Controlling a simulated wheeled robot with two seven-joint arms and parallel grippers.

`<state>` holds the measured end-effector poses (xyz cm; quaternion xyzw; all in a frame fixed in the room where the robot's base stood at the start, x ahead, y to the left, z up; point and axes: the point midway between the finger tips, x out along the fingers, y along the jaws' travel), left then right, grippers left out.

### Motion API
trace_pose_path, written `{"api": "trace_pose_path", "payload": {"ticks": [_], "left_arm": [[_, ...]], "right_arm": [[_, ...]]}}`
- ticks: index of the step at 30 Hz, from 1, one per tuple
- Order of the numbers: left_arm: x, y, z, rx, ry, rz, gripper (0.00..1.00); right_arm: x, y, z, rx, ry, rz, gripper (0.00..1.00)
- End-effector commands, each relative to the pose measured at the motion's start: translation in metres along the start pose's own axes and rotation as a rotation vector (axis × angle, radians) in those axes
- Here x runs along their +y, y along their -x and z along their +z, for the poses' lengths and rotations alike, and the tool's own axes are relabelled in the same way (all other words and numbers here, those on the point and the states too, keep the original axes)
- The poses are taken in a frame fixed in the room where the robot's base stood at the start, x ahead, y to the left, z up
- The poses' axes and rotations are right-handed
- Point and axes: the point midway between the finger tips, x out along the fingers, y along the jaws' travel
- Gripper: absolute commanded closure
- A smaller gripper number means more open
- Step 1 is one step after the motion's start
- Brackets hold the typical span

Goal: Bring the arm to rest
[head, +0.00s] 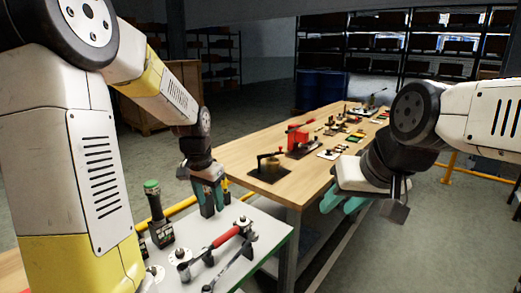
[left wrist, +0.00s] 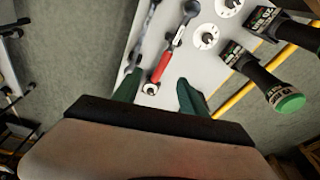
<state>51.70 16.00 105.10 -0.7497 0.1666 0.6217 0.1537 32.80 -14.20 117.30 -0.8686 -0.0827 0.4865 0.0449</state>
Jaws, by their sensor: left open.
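My left gripper (head: 213,208) hangs over the far edge of the white panel (head: 270,233) in the head view. In the left wrist view its two green fingers (left wrist: 158,95) stand apart with nothing held between them. Below them is the end of a red-handled lever (left wrist: 167,62), which also shows in the head view (head: 226,237). My right gripper (head: 342,200) is at the right, beyond the near right edge of the wooden table (head: 232,153). Its teal fingers are partly hidden by its own body, and I see nothing clearly held.
A green-capped black tool (head: 157,213) stands at the panel's left. A dark grey lever (head: 229,268) lies along the panel. The wooden table carries a red press (head: 298,138) and several small parts. Shelving (head: 345,45) stands behind.

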Motion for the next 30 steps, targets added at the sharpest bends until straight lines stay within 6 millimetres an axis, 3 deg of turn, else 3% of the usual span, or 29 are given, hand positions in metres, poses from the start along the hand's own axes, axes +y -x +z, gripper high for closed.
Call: {"api": "trace_pose_path", "payload": {"ticks": [1,3,9,12,19,30], "left_arm": [[0.007,0.025,0.009,0.040,0.034,-0.006,0.50],[0.017,0.050,0.022,0.085,0.082,-0.009,0.50],[0.049,0.109,0.066,0.215,0.217,-0.002,0.50],[0.064,0.129,0.090,0.278,0.279,0.007,0.50],[0.090,0.149,0.128,0.375,0.376,0.033,0.50],[0.096,0.151,0.137,0.395,0.398,0.040,0.50]], "right_arm": [[0.000,0.000,0.000,0.000,0.000,0.000,0.64],[0.000,0.000,0.000,0.000,0.000,0.000,0.64],[0.000,0.000,0.000,0.000,0.000,0.000,0.64],[0.000,0.000,0.000,0.000,0.000,0.000,0.64],[0.000,0.000,0.000,0.000,0.000,0.000,0.64],[0.000,0.000,0.000,0.000,0.000,0.000,0.64]]}}
